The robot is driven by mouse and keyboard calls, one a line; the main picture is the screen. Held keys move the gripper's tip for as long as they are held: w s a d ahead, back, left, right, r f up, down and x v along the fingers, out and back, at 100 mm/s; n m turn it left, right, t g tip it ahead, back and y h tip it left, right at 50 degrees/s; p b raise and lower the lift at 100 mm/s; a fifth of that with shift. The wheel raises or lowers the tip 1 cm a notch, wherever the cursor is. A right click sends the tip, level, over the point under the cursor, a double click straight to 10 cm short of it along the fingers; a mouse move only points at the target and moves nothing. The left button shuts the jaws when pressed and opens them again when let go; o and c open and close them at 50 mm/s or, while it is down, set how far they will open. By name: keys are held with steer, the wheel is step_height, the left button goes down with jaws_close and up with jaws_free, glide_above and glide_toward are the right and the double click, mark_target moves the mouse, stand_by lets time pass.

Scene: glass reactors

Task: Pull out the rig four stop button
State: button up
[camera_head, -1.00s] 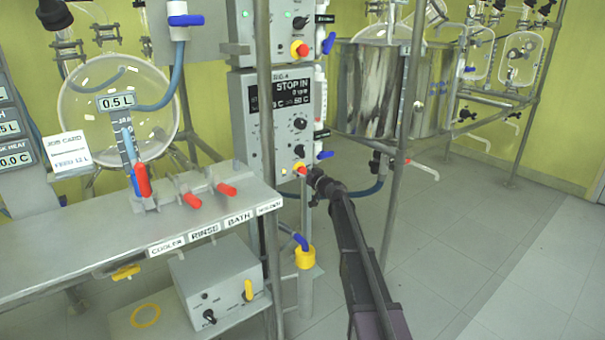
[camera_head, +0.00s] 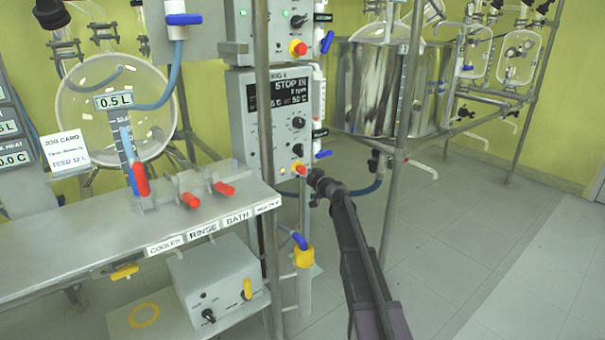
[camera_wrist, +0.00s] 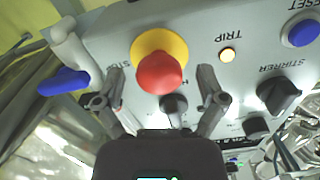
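The rig four stop button is a red mushroom head (camera_head: 301,169) on a yellow collar, low on the front of the RIG 4 control box (camera_head: 239,110). In the wrist view the red head (camera_wrist: 160,73) faces me with the word STOP beside it. My gripper (camera_head: 315,181) is just right of the button in the head view. In the wrist view its two fingers (camera_wrist: 160,88) are apart, one on each side of the button, with visible gaps. Whether the button is pushed in is hard to see; the display (camera_head: 293,89) reads STOP IN.
Beside the button are a lit amber TRIP lamp (camera_wrist: 227,55), a black STIRRER knob (camera_wrist: 279,95) and a blue RESET button (camera_wrist: 300,33). A blue-handled valve (camera_wrist: 64,82) is near the left finger. Another red button (camera_head: 298,48) sits on the box above. A metal post (camera_head: 392,170) stands to the right.

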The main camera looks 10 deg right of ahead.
stand_by(0.3)
steer(key=v, duration=1.2)
stand_by(0.3)
steer(key=s+a+f+g+p, duration=0.1)
steer(key=s+a+f+g, duration=0.25)
steer(key=s, duration=0.25)
steer(key=s+a+f+n+g+p, duration=0.1)
steer(key=s+a+f+g, duration=0.25)
steer(key=s, duration=0.25)
steer(key=s+a+f+g+p, duration=0.1)
steer(key=s+a+f+g, duration=0.1)
steer(key=s+a, duration=0.3)
steer(key=s+d+f+m+g+h+p, duration=0.1)
steer(key=s+d+f+m+g+h, duration=0.2)
steer(key=s, duration=0.7)
steer(key=s+d+f+m+g+h+p, duration=0.1)
steer(key=s+d+f+g+h, duration=0.25)
steer(key=s, duration=0.75)
step_height(320, 180, up, 39)
steer(key=h+p, duration=0.2)
steer(key=p, duration=3.5)
steer(key=shift+w+a+r+p, duration=0.15)
steer(key=shift+w+r+p, duration=0.1)
steer(key=shift+p, duration=0.05)
